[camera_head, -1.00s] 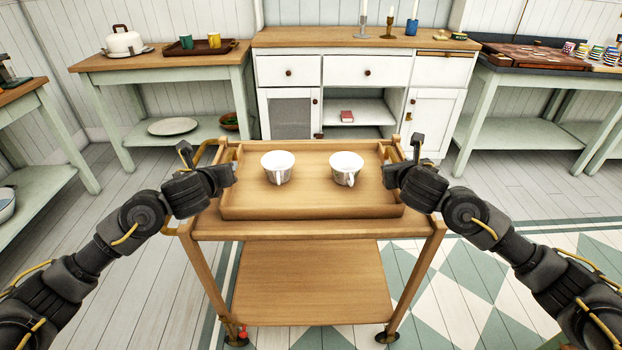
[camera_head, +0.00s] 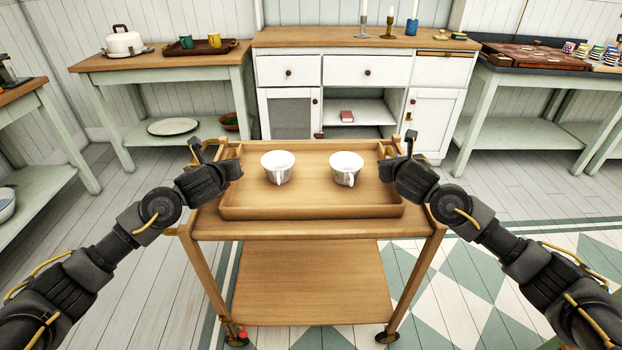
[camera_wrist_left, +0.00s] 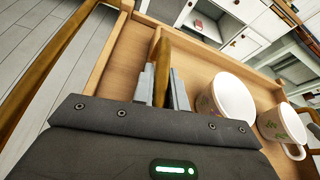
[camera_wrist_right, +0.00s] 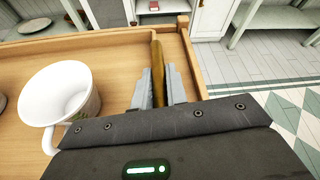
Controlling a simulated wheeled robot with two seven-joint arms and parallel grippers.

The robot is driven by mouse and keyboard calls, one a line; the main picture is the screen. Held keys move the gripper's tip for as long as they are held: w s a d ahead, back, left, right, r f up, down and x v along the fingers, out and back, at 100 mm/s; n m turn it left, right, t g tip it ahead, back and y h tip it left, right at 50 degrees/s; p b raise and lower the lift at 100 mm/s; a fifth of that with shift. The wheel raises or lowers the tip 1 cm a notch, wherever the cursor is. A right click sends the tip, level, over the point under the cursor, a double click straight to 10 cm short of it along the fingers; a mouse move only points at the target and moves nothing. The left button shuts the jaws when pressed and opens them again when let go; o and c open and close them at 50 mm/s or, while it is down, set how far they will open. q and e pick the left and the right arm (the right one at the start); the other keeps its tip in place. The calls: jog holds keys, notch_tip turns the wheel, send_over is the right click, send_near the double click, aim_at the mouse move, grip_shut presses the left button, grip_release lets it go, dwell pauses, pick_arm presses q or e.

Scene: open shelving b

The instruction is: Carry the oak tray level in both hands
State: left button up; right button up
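The oak tray (camera_head: 310,211) lies flat on the top of the wooden trolley (camera_head: 310,285). Two white cups, the left one (camera_head: 277,168) and the right one (camera_head: 346,169), stand upright on it, apart. My left gripper (camera_wrist_left: 162,88) is at the tray's left side, its fingers flush on both sides of a brown handle bar. My right gripper (camera_wrist_right: 158,88) has the tray's right bar between its fingers in the same way. Both look shut on the bars. The head view hides the fingertips behind the wrists.
A white cabinet (camera_head: 365,72) stands behind the trolley, with candlesticks on top. A side table (camera_head: 160,61) is at the back left and another (camera_head: 545,90) at the back right. Open floor lies on both sides of the trolley.

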pick_arm(q)
grip_shut()
pick_arm(e)
grip_shut()
pick_arm(q)
jog(key=shift+r, duration=0.2)
pick_arm(e)
jog(key=shift+r, duration=0.2)
